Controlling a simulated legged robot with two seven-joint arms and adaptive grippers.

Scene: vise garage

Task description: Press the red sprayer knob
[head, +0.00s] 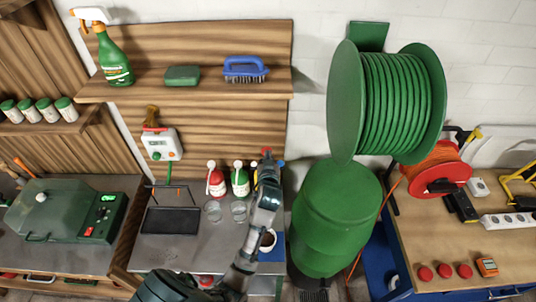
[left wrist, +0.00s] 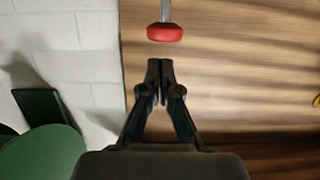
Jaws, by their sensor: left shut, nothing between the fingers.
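The red knob (left wrist: 165,32) sits on a thin grey metal stem in the left wrist view, just beyond my left fingertips. My left gripper (left wrist: 160,64) is shut and empty, with a narrow gap between its tips and the knob. In the head view a small red spot (head: 266,153) shows right at the tip of my left gripper (head: 267,160). What carries the knob is mostly hidden behind my arm there. My right gripper is not in view.
Red and green bottles (head: 216,181) and clear glasses (head: 214,210) stand left of my arm on the workbench (head: 165,254). A large green tank (head: 335,215) stands close on the right. A wooden shelf (head: 200,87) with a spray bottle (head: 113,62) and brush (head: 245,68) is above.

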